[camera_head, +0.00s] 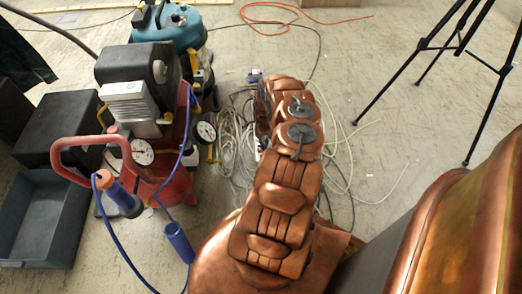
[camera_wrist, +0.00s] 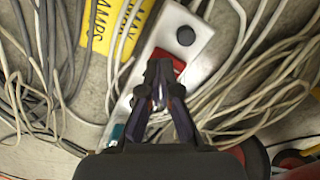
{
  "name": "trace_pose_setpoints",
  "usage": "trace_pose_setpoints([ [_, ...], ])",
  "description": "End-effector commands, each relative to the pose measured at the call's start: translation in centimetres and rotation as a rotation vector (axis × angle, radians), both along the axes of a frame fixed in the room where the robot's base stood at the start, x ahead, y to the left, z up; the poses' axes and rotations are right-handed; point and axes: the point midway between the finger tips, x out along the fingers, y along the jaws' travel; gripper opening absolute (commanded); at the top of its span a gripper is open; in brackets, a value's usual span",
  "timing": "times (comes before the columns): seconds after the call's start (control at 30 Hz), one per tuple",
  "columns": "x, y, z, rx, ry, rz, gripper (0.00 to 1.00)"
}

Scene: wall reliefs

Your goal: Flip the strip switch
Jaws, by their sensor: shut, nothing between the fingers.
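The power strip (camera_wrist: 200,22) is a pale metal bar lying diagonally on the floor in the wrist view. A round black knob (camera_wrist: 185,36) sits near its upper end. Below it is the red strip switch (camera_wrist: 176,60), partly covered by my fingers. My gripper (camera_wrist: 160,68) is shut and empty, its tips over the strip at the switch's lower-left edge. I cannot tell whether the tips touch it. A teal part (camera_wrist: 117,133) shows at the strip's lower end beside my gripper. In the head view my arm hides most of the strip and the gripper.
Pale cables (camera_wrist: 250,85) lie around the strip, with grey cables (camera_wrist: 40,70) at left. A yellow label (camera_wrist: 115,25) is beside it. In the head view, a red compressor (camera_head: 175,185) with gauges stands left, an open grey bin (camera_head: 45,215) beyond it, and a black tripod (camera_head: 424,45) right.

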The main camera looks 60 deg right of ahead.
Motion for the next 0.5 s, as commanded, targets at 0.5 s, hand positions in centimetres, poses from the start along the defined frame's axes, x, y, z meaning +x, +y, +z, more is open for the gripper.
trace_pose_setpoints([
  [0.5,0.0,-0.1,3.7,-0.001,-0.001,-0.002,0.00],
])
